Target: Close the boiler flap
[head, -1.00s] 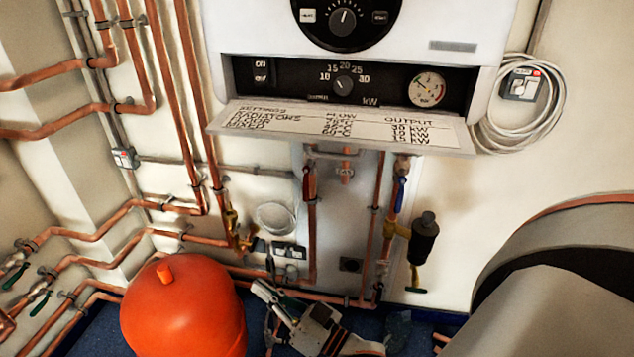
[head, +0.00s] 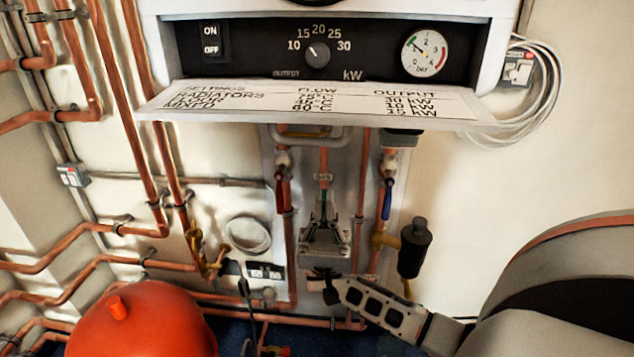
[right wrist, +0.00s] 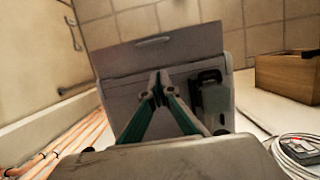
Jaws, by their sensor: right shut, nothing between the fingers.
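The boiler flap (head: 310,104) is open in the head view. It sticks out below the control panel, with a printed settings table on its upper face. My right gripper (head: 324,205) is below the flap and apart from it, fingers pointing up. It is shut and empty. In the right wrist view the flap (right wrist: 185,46) shows from beneath as a grey panel with a pale handle (right wrist: 153,41). The fingertips (right wrist: 160,78) appear in front of the boiler's underside, just below the flap in the picture. My left gripper is not in view.
The control panel (head: 270,50) is exposed above the flap. Copper pipes and valves run behind and beside my right gripper, with a black fitting (head: 414,247) to its right. A red vessel (head: 145,325) stands lower left. A coiled cable (head: 530,110) hangs at right.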

